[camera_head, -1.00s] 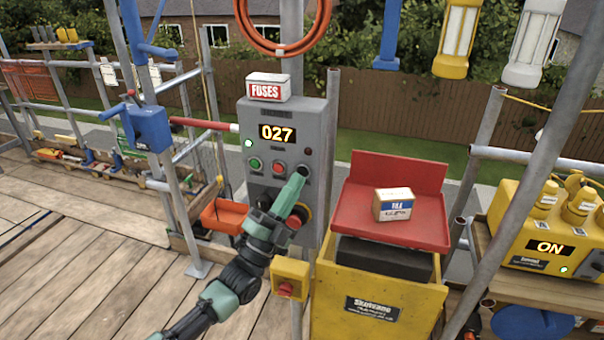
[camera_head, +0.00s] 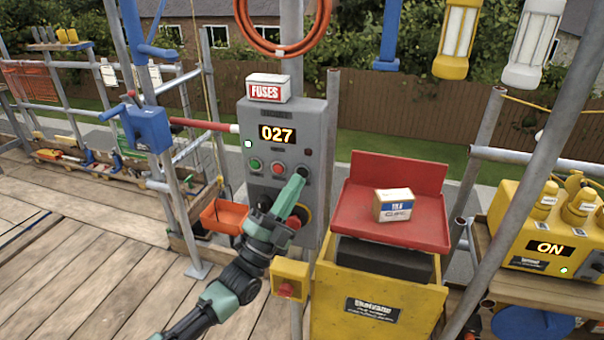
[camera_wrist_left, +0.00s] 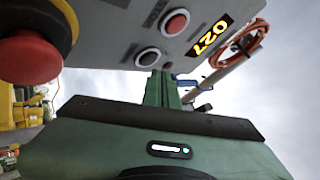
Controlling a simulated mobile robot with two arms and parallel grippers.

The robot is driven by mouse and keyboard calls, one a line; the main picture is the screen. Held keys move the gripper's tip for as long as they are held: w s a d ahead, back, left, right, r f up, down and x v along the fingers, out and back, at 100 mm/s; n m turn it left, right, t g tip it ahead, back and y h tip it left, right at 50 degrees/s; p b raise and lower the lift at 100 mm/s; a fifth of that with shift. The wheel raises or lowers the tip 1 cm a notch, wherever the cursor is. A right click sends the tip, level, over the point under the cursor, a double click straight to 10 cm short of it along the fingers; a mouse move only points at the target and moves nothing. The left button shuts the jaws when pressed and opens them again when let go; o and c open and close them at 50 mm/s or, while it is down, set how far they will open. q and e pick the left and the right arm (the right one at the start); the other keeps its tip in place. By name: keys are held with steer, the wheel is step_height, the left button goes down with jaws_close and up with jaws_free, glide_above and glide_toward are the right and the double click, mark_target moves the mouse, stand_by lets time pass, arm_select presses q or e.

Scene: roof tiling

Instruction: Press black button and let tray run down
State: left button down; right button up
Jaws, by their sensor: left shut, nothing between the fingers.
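The grey control box (camera_head: 312,128) stands on a post with a lit display (camera_head: 277,134) reading 027. Below it are a green button (camera_head: 255,164) and a red button (camera_head: 278,167). My left gripper (camera_head: 301,174) is shut and empty, its tip at the right end of the button row. The black button is covered by it in the head view. In the left wrist view the black button (camera_wrist_left: 148,57) shows just beside the fingertips; I cannot tell if they touch. The red tray (camera_head: 352,222) sits on the yellow hoist box (camera_head: 372,308), carrying a small carton (camera_head: 393,204).
A red mushroom button (camera_wrist_left: 30,57) on a yellow ring is close to my left gripper. A fuses box (camera_head: 268,87) sits on the control box. An orange bin (camera_head: 224,215) is at left. A yellow unit (camera_head: 545,240) showing ON is at right.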

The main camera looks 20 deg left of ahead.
stand_by(0.7)
arm_select(q)
steer(key=shift+w+b, duration=0.3)
steer(key=shift+w, duration=0.15)
